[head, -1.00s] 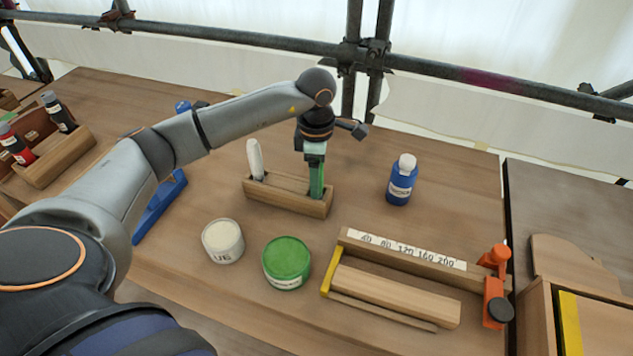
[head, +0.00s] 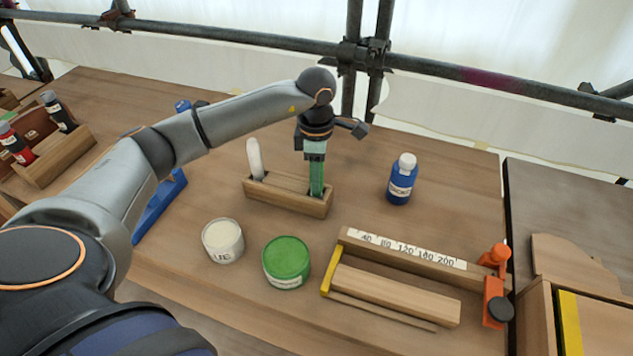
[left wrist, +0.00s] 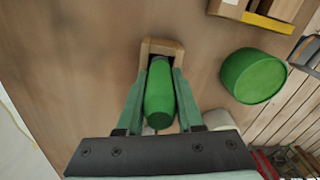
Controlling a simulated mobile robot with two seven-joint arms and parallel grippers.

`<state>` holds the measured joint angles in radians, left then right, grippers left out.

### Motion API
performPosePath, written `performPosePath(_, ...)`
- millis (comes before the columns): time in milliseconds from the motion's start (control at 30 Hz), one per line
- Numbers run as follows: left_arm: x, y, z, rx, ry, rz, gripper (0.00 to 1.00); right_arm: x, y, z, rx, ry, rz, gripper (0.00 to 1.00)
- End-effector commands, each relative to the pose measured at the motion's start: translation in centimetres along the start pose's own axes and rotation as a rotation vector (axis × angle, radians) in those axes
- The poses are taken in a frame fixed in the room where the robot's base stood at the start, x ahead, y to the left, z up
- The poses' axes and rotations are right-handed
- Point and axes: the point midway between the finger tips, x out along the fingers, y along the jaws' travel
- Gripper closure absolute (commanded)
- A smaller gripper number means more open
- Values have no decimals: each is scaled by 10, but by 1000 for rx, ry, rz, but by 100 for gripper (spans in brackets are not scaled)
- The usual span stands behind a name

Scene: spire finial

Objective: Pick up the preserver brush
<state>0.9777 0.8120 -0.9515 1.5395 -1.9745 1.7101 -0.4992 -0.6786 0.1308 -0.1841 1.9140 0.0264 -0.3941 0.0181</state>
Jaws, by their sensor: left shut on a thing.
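The preserver brush shows its green handle in the left wrist view (left wrist: 160,95), between the fingers of my left gripper (left wrist: 155,105). In the head view the left gripper (head: 316,165) points down over the right end of a wooden holder (head: 285,203), shut on the green handle (head: 317,188). The brush stands upright, with its lower end hidden in the holder. A white-handled tool (head: 254,158) stands at the holder's left end. My right gripper is not in view.
A green tin (head: 287,262) and a white tin (head: 222,241) stand in front of the holder. A blue bottle (head: 401,180) stands to its right. A wooden jig (head: 405,250) with a number strip lies front right. Scaffold tubes (head: 250,38) run behind the table.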

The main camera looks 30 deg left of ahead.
Motion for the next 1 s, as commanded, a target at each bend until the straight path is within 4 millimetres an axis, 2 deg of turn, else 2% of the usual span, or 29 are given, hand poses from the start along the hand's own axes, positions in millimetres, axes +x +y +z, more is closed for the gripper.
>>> performPosePath(167,-2,0,0,0,-1,1,100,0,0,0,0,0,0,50)
performPosePath(267,-11,1,0,-1,-3,3,100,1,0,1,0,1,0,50)
performPosePath(600,-77,1,0,0,-2,4,100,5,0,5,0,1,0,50)
performPosePath(700,-90,1,0,0,-2,3,100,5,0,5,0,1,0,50)
performPosePath(833,-99,0,0,1,0,1,100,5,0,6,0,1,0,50)
performPosePath(1000,-101,0,0,1,0,0,100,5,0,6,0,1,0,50)
